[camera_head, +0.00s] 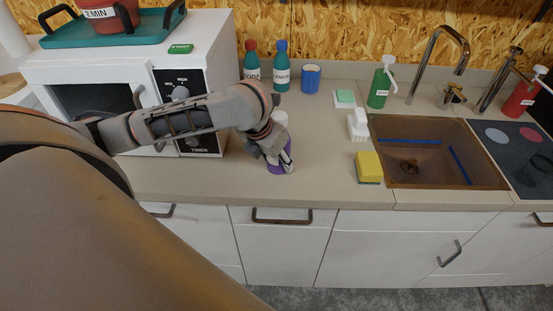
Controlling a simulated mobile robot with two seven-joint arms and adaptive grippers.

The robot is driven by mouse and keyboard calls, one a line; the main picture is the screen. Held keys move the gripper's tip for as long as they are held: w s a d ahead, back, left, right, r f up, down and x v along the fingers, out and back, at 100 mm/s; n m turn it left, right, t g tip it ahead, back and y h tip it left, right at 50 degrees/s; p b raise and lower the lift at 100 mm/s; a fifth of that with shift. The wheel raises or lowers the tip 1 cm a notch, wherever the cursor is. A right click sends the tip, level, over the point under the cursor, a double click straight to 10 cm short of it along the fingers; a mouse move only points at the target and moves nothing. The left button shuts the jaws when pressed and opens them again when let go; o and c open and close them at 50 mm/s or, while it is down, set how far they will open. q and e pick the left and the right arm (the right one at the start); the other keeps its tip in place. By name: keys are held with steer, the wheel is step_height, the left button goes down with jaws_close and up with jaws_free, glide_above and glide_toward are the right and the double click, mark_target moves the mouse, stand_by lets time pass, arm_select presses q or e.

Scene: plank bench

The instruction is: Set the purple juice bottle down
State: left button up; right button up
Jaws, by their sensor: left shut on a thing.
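The purple juice bottle (275,169) is upright over the front part of the beige counter (222,183), to the right of the microwave. Its white cap (280,118) shows above my left gripper (284,160), which is shut around the bottle's body. The fingers and wrist hide much of the bottle. I cannot tell whether its base touches the counter. My right gripper is not in view.
The white microwave (205,75) stands left, with a teal tray (75,36) and red pot (108,17) on top. Behind are two bottles (251,65) (281,72) and a blue mug (311,78). A yellow sponge (369,166) and the sink (437,126) are right. Counter between bottle and sponge is clear.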

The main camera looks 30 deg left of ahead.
arm_select(q)
steer(key=o, duration=1.5)
steer(key=shift+f, duration=0.1)
steer(key=shift+c, duration=0.2)
steer(key=shift+s+r, duration=0.15)
steer(key=shift+r, duration=0.35)
steer(key=v, duration=1.1)
steer(key=shift+r, duration=0.1)
